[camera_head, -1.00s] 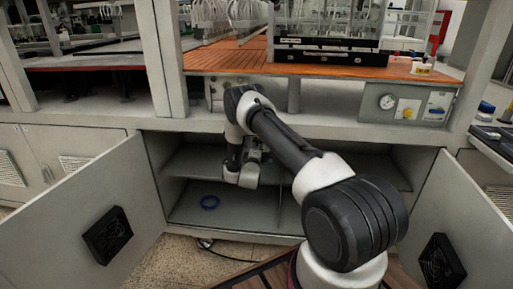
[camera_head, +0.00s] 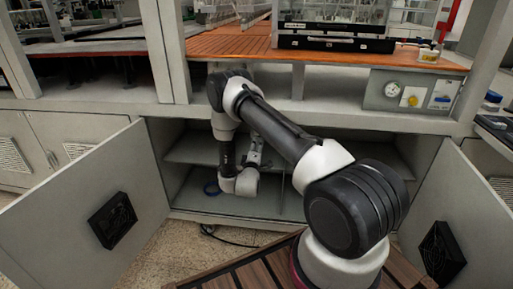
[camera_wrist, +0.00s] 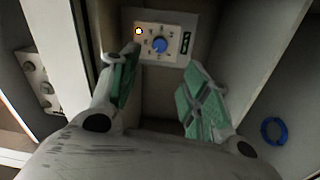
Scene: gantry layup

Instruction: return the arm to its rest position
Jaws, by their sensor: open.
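My arm reaches from the lower right into an open cabinet (camera_head: 255,206), with its elbow near the worktop's front edge and its wrist hanging down inside. My gripper (camera_head: 258,152) is small and partly hidden behind my wrist in the head view. In the wrist view my gripper (camera_wrist: 163,68) is open, with green pads on both fingers and nothing between them. Beyond the fingertips is a pale panel with a blue knob (camera_wrist: 160,45). I cannot tell the exact gap, but no contact shows.
Cabinet doors stand open at left (camera_head: 75,220) and right (camera_head: 450,205). The wooden worktop (camera_head: 225,42) is just above my elbow.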

